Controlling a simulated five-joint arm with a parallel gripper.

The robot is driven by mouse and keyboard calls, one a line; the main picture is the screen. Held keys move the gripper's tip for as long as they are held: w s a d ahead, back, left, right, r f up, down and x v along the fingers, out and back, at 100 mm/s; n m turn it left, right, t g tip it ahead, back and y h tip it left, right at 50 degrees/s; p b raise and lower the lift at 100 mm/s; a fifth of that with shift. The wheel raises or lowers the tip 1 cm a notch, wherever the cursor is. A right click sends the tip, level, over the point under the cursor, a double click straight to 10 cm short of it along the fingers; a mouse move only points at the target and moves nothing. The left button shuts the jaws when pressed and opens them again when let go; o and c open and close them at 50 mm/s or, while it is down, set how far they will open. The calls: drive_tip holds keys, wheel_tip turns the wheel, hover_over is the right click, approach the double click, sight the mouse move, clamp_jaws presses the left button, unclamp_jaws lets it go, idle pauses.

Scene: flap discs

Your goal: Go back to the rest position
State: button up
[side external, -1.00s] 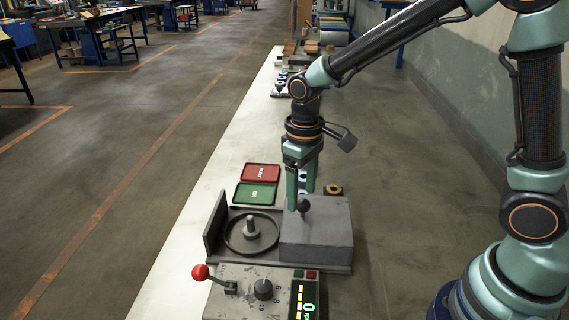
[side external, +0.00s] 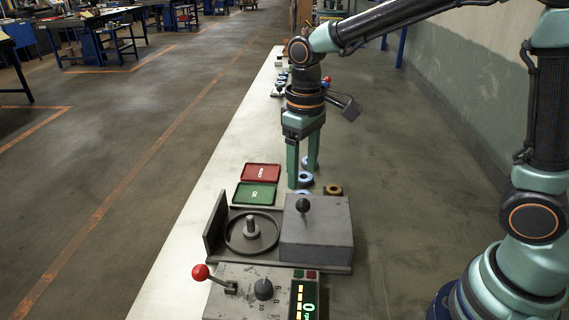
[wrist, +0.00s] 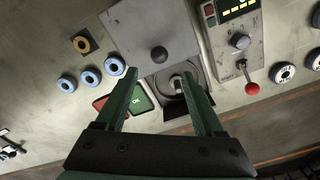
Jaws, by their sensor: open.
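My gripper (side external: 302,180) is open and empty, with its green fingers pointing down. In the side view it hangs behind the grey box (side external: 317,232) with the dark ball knob (side external: 303,206), apart from the knob. Its fingers also show in the wrist view (wrist: 168,95), spread wide with nothing between them held. Beside the box is a round dark dish with a central post (side external: 251,229); nothing lies on the post.
A red tray (side external: 261,172) and a green tray (side external: 256,194) lie behind the dish. Blue-rimmed discs (wrist: 90,77) and a tan disc on a dark square (wrist: 84,42) lie nearby. A control panel with a red-knobbed lever (side external: 201,272) stands in front.

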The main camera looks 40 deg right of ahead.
drive_tip(key=s+d+r+m+t, duration=0.3)
drive_tip(key=s+d+r+t, duration=0.2)
drive_tip(key=s+d+r, duration=0.2)
drive_tip(key=shift+s+d+t, duration=0.3)
drive_tip(key=shift+s+d, duration=0.65)
drive_tip(key=shift+d, duration=0.1)
